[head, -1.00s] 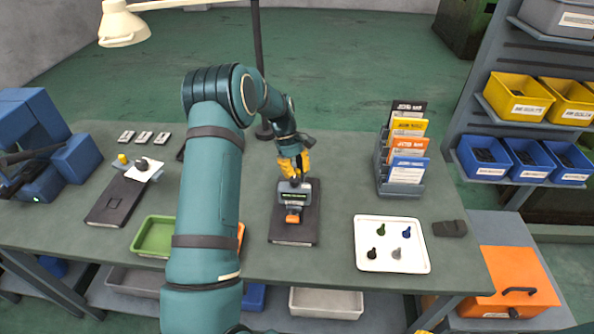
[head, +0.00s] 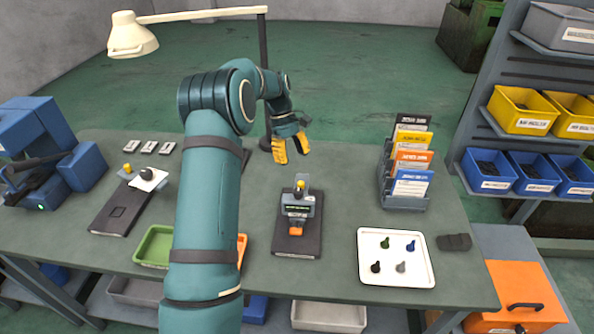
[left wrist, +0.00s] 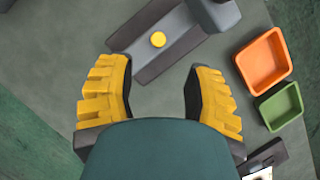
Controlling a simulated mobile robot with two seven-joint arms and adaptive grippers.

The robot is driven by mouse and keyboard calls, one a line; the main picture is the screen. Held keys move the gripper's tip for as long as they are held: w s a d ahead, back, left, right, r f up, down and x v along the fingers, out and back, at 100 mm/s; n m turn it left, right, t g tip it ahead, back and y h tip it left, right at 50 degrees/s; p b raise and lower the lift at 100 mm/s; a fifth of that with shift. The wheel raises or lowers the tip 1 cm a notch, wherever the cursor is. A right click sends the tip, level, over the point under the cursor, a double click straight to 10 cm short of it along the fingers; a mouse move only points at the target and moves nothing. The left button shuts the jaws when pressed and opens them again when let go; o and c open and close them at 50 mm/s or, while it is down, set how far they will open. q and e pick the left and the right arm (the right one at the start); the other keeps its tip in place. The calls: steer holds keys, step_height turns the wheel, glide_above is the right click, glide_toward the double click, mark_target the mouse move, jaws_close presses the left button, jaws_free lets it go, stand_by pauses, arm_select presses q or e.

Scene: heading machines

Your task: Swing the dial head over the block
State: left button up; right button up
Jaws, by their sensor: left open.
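My left gripper (head: 291,148) is open and empty, behind the centre stand and apart from it; its yellow fingers (left wrist: 156,98) are spread in the left wrist view. The centre stand has a dark flat base (head: 283,245), a yellow knob (head: 299,184), a grey head with a green display (head: 298,209) and an orange part (head: 296,231) at the front. The knob also shows in the left wrist view (left wrist: 158,39). A second stand at the left has a dark base (head: 108,222), a yellow knob (head: 127,168) and a white dial-like plate (head: 147,180) reaching to the right. I cannot tell which is the task's dial head. My right gripper is out of view.
A white tray (head: 372,273) with several small knobs lies right of the centre stand, below a card rack (head: 405,202). A green tray (head: 153,246) is partly behind my left arm. A lamp (head: 132,38) stands at the back.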

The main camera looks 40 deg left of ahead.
arm_select(q)
steer(key=shift+v, duration=1.25)
steer(key=shift+s, duration=0.1)
